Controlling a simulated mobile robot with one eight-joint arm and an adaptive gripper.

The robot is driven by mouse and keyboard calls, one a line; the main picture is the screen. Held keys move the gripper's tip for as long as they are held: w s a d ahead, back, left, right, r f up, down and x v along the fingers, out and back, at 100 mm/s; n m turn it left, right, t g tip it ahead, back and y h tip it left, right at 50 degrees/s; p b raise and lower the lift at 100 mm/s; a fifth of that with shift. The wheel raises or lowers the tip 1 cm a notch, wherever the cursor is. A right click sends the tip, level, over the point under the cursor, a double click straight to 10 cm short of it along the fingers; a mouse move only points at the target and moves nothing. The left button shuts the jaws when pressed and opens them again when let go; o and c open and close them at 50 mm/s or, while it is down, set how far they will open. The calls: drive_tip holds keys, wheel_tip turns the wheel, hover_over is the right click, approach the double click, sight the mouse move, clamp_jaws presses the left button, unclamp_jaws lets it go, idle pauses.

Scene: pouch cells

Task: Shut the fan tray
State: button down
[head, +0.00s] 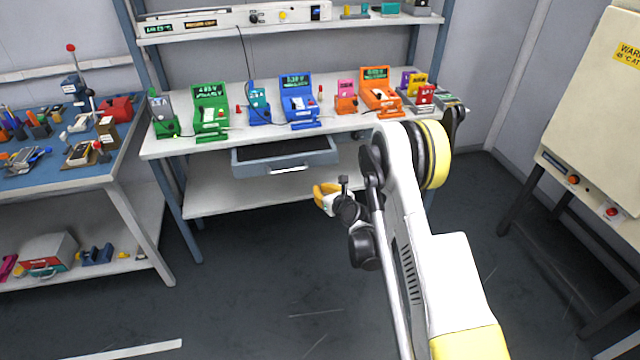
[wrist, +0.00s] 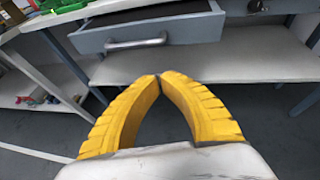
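A grey drawer-like tray (head: 255,168) hangs under the white bench top and is pulled out, with its dark inside showing from above. It is the only pulled-out tray I see; no fan can be made out on it. Its pale bar handle (head: 289,169) is on the front face. In the wrist view the tray front (wrist: 195,33) and the handle (wrist: 136,43) are ahead, at the top. My gripper (head: 321,194) has yellow fingers and is in front of and below the tray, apart from it. In the wrist view the fingertips (wrist: 159,76) meet with nothing between them.
The white bench top (head: 225,146) carries several coloured meters and chargers. A lower white shelf (head: 225,197) lies under the tray. A blue-topped tool bench (head: 75,185) stands at left and a cream cabinet (head: 590,130) at right. The dark floor in front is clear.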

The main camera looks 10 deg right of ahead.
drive_tip(key=r+b+x, duration=0.2)
drive_tip(key=b+x, duration=0.3)
drive_tip(key=x, duration=0.6)
drive_tip(key=shift+w+a, duration=0.15)
drive_tip(key=shift+w, duration=0.3)
